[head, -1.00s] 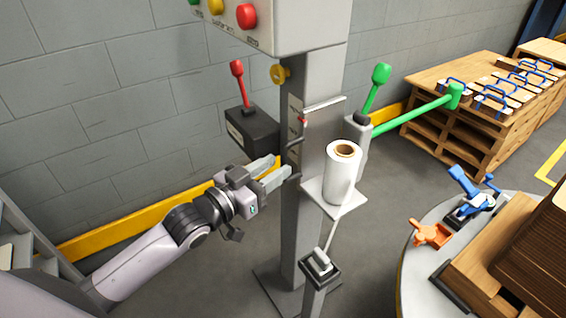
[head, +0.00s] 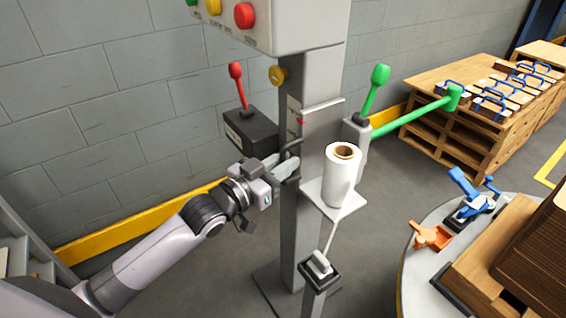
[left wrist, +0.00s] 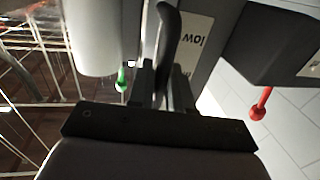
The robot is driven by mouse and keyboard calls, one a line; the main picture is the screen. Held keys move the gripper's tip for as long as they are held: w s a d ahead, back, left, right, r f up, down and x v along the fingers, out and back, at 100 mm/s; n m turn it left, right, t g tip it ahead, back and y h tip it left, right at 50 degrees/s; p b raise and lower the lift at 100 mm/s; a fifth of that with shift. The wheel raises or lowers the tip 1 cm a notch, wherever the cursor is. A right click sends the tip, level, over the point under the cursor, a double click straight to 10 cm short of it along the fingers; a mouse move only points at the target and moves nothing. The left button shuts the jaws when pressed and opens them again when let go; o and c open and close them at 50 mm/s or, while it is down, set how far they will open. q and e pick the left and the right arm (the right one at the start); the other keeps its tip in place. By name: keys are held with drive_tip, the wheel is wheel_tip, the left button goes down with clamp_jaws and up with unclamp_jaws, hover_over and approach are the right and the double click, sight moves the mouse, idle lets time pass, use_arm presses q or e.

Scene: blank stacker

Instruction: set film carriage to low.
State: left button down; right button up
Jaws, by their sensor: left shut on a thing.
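The film carriage is a small plate (head: 318,197) on the grey column (head: 292,235), carrying a white film roll (head: 340,180) upright. A dark curved handle (left wrist: 168,35) on the carriage shows in the left wrist view, in front of a white label reading "low" (left wrist: 193,42). My left gripper (head: 287,168) is shut on this handle at the column's left side; its fingers also show in the left wrist view (left wrist: 163,88). A red mark (head: 301,121) shows on the column's scale above. My right gripper is not in view.
A dark box with a red lever (head: 236,82) stands left of the column, close above my left gripper. A green lever (head: 376,85) and a green bar (head: 415,117) are on the right. A round table (head: 412,270) with clamps is at lower right.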

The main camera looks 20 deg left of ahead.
sight(283, 184)
use_arm(q)
wheel_tip(283, 184, down, 6)
drive_tip(key=shift+f+b, duration=0.25)
drive_tip(key=shift+b, duration=0.95)
wheel_tip(283, 184, down, 5)
drive_tip(key=shift+b, duration=0.95)
drive_tip(key=shift+s+f, duration=0.1)
drive_tip(key=shift+f, duration=0.15)
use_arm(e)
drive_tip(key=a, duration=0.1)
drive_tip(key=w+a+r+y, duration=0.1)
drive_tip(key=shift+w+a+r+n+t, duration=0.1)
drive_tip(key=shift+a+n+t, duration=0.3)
use_arm(q)
drive_tip(key=c, duration=1.2)
unclamp_jaws()
drive_tip(key=shift+r, duration=0.15)
drive_tip(key=shift+s+a+r, duration=0.1)
drive_tip(key=shift+s+a, duration=0.15)
drive_tip(key=shift+s, duration=0.15)
drive_tip(key=shift+p+v, duration=1)
drive_tip(key=shift+v, duration=2.05)
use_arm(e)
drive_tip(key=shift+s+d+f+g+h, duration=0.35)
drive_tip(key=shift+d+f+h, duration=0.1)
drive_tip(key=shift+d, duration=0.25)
